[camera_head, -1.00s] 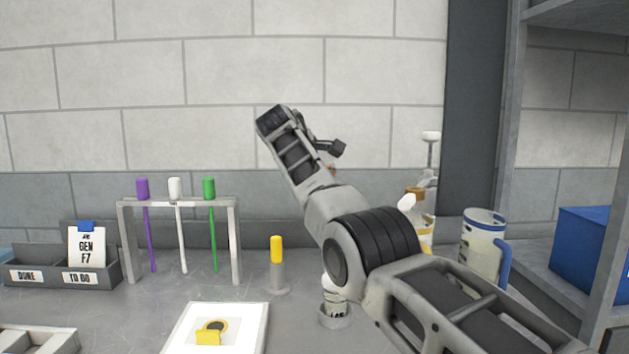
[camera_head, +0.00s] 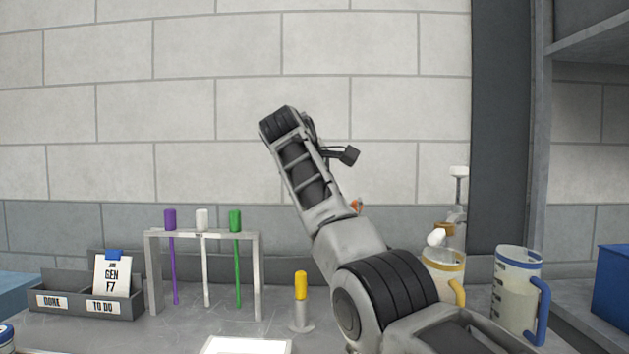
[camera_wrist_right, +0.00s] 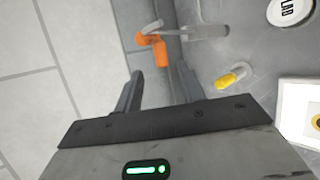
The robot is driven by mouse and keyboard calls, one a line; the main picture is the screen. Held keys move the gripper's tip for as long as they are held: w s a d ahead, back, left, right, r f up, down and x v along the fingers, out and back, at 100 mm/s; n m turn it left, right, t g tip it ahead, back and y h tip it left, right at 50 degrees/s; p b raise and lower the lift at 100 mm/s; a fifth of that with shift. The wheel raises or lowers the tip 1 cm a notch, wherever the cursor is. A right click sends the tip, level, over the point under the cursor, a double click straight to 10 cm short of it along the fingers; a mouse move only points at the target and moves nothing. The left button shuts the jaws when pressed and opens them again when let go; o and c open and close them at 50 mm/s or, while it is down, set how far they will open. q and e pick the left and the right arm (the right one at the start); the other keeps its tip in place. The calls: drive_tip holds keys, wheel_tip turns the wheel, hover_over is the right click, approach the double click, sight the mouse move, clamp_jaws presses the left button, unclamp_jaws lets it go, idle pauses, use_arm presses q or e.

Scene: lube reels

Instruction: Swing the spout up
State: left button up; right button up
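My right gripper (camera_wrist_right: 156,84) is open in the right wrist view, with its two dark fingers spread apart and nothing between the tips. An orange piece (camera_wrist_right: 160,52) joined to a pale grey bar (camera_wrist_right: 200,32) lies just beyond the fingertips, apart from them; this may be the spout. A small bit of orange (camera_head: 357,205) also shows in the head view, mostly hidden by my right arm. My right arm reaches up across the head view and its fingers are hidden there. My left gripper is not in view.
A yellow-topped post (camera_head: 301,287) stands on the bench left of my arm. A rack (camera_head: 153,275) holds purple, white and green sticks. A yellow-rimmed jug (camera_head: 446,264) and a blue-handled jug (camera_head: 517,290) stand at right. A bin (camera_head: 70,304) stands at left.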

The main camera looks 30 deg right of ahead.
drive_tip(key=v, duration=0.8)
drive_tip(key=shift+a+r, duration=0.15)
